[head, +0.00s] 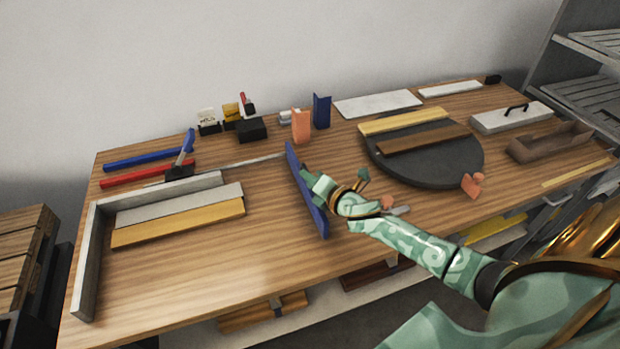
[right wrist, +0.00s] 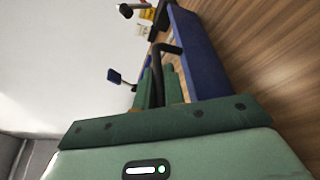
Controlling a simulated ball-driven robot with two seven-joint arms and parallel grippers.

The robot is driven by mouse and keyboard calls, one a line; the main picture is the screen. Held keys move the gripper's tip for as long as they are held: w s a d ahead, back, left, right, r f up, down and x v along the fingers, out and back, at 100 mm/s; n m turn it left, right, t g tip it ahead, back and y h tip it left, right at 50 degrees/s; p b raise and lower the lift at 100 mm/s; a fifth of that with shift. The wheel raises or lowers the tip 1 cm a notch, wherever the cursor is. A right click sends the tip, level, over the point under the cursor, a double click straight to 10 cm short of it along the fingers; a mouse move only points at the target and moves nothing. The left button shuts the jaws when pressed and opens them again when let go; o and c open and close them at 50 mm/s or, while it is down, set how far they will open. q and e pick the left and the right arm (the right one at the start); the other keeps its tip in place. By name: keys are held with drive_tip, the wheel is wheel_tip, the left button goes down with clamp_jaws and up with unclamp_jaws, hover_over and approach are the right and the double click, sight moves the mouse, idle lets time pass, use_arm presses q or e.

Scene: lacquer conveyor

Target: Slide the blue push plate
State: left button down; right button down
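The blue push plate (head: 306,192) stands on edge on the wooden table, near the middle in the head view. In the right wrist view, the blue push plate (right wrist: 200,55) runs up along the right, and its black handle (right wrist: 168,48) bends off its face. My right gripper (head: 311,178) is at the right side of the plate. In the right wrist view, the green fingers of the right gripper (right wrist: 158,82) lie close on both sides of the handle, shut on it. The plate hides part of the fingertips in the head view. My left gripper is not in view.
Left of the plate is bare table (head: 270,205), then a grey corner fence (head: 88,262) around a grey bar (head: 180,205) and a yellow bar (head: 180,222). A dark round turntable (head: 425,168) with two boards lies to the right. Orange (head: 300,127) and blue blocks (head: 322,112) stand behind.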

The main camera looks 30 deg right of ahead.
drive_tip(key=w+a, duration=0.2)
drive_tip(key=a, duration=0.7)
drive_tip(key=w+a, duration=0.2)
drive_tip(key=a, duration=0.8)
drive_tip(key=shift+w+a, duration=0.25)
drive_tip(key=shift+w, duration=0.05)
drive_tip(key=c, duration=1.5)
unclamp_jaws()
